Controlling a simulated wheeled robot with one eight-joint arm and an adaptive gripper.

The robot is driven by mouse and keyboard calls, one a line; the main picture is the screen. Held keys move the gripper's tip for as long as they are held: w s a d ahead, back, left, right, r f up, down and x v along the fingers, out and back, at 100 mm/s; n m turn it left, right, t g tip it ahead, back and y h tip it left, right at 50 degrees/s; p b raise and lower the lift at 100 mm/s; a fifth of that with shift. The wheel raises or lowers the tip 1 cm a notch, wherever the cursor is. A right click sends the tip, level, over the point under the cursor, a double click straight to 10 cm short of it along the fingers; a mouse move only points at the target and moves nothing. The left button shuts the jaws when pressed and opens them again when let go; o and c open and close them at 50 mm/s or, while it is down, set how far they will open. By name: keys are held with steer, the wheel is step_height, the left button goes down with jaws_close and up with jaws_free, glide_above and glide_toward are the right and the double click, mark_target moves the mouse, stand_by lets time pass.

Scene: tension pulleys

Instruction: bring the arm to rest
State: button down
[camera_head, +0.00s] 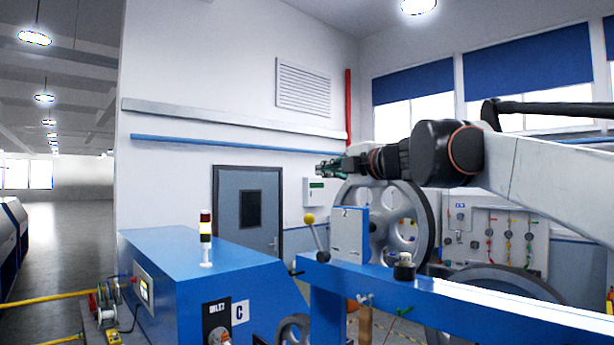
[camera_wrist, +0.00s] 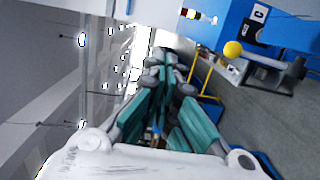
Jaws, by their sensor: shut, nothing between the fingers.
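A blue machine cabinet (camera_head: 190,270) with a signal light (camera_head: 206,228) stands at lower left. A lever with a yellow knob (camera_head: 310,219) rises beside the blue frame (camera_head: 450,295). The pulley wheel (camera_head: 418,237) stands close behind my arm. Open floor lies far left.

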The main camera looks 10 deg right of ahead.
steer(key=s+d+f+m+h, duration=1.1)
steer(key=s+d+f+m, duration=0.25)
steer(key=f+m, duration=0.35)
steer(key=s+a+f+m+g+y, duration=0.1)
steer(key=s+a+f+m+g, duration=0.15)
steer(key=s+f, duration=0.7)
steer(key=s+a+f+m+g+y, duration=0.1)
steer(key=s+a+f+m+g, duration=0.15)
steer(key=s+f, duration=0.7)
steer(key=s+a+f+m+g+y, duration=0.15)
steer(key=s+f+g, duration=0.3)
steer(key=f, duration=0.95)
step_height(320, 180, down, 33)
steer(key=t+b, duration=0.1)
steer(key=b, duration=3.3)
steer(key=shift+w+a, duration=0.2)
steer(key=shift+a, duration=0.05)
